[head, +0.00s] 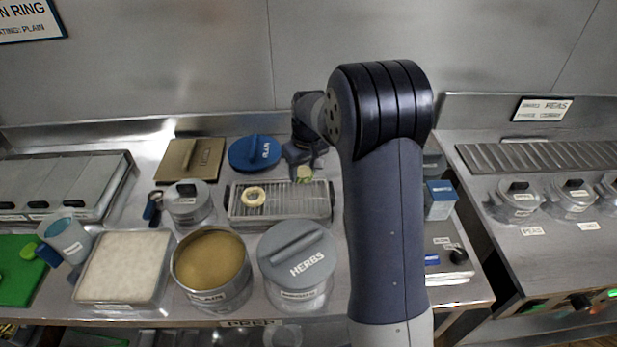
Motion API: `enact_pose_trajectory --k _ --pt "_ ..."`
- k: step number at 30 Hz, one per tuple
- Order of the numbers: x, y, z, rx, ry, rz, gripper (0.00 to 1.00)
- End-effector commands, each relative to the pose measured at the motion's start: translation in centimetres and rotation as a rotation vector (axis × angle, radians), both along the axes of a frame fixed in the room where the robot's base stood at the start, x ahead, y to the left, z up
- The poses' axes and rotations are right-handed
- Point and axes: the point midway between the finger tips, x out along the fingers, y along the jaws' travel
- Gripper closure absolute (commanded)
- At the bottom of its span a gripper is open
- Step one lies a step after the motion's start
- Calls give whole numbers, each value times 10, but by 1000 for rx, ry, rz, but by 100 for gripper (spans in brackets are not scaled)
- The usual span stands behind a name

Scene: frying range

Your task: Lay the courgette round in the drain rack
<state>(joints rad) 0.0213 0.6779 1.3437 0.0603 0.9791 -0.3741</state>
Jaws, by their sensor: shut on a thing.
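My gripper (303,164) is in the head view, pointing down behind my own arm link. It is shut on the courgette round (304,174), a small pale green piece at its tips. The round is over the back right part of the drain rack (290,213), a wire grid in a metal tray. I cannot tell whether the round touches the wires. A pale yellow ring (253,196) lies on the left part of the rack. My arm link hides what is just right of the rack.
A blue lid (255,152) and a brown lid (190,158) lie behind the rack. A small lidded pot (188,203) stands left of it. In front are a tray of white crumbs (126,264), a round tub of tan batter (210,259) and a herbs pot (298,252).

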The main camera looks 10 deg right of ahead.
Motion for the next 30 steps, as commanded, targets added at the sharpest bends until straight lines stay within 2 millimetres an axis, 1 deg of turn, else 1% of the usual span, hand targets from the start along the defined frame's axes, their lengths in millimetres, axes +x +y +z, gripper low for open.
enact_pose_trajectory --k 3,8,11,18,22,25,30 --pt "4 0 -3 0 1 4 67" --pt "5 0 -12 0 0 5 67" --pt "5 0 -22 0 0 5 67" --pt "4 0 -57 0 1 4 67" --pt "5 0 -74 0 1 4 67" --pt "5 0 -81 0 0 4 67" --pt "5 0 -82 0 0 4 67"
